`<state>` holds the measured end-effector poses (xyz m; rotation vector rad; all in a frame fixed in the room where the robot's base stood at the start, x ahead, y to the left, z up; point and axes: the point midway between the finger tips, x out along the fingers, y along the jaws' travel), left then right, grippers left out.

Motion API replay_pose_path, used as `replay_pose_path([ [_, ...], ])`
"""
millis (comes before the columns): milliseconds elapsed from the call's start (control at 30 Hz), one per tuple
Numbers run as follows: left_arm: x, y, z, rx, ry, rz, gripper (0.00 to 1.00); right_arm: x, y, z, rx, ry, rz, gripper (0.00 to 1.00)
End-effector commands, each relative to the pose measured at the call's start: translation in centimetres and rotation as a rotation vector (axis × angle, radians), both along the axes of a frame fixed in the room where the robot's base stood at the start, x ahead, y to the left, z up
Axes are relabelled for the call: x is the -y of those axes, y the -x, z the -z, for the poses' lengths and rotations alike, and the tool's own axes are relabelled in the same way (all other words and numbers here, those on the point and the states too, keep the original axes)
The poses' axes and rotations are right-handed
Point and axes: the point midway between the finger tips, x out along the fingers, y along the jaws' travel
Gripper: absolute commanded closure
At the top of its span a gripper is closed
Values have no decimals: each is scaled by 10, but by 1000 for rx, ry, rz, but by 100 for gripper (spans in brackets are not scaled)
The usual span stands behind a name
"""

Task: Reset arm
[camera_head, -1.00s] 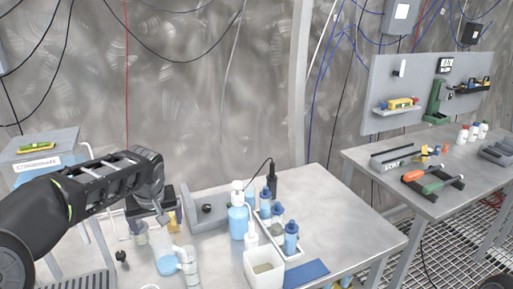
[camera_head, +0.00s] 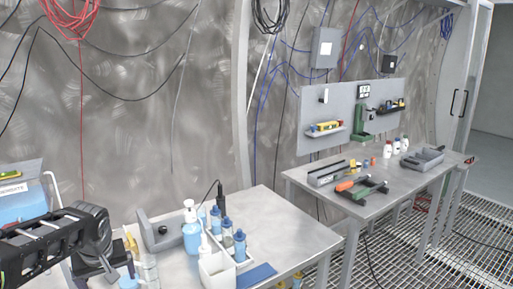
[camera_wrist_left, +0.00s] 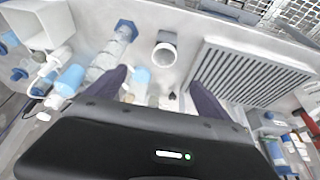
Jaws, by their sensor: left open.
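My left arm comes in at the lower left of the head view, its dark gripper (camera_head: 112,274) low at the left end of the near bench. In the left wrist view the gripper (camera_wrist_left: 155,92) has its two dark fingers spread wide apart, with nothing held between them. Beyond the fingertips are a white round cup (camera_wrist_left: 165,54), a clear bottle with a blue cap (camera_wrist_left: 125,32) and a grey ribbed rack (camera_wrist_left: 250,70). My right gripper is in neither view.
The second bench (camera_head: 330,204) holds an orange-handled tool (camera_head: 350,184) and a grey tray (camera_head: 422,160). The front right of the near bench is clear.

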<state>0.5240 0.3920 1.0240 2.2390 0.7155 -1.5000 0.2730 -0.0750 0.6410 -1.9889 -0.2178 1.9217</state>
Motion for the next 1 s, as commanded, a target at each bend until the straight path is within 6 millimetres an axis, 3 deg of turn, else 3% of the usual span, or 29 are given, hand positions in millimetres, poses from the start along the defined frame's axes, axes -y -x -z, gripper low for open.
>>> replay_pose_path([
  [367, 49, -9, 67, -37, 77, 134, 9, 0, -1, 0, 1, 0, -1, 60],
  [633, 125, 3, 162, -80, 203, 296, 9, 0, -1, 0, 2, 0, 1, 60],
  [767, 187, 35, 233, -113, 307, 397, 9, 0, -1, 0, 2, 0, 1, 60],
  [900, 254, 99, 306, -148, 416, 477, 9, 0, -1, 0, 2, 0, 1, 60],
  [1000, 288, 153, 344, -172, 464, 506, 9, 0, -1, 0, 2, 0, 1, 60],
])
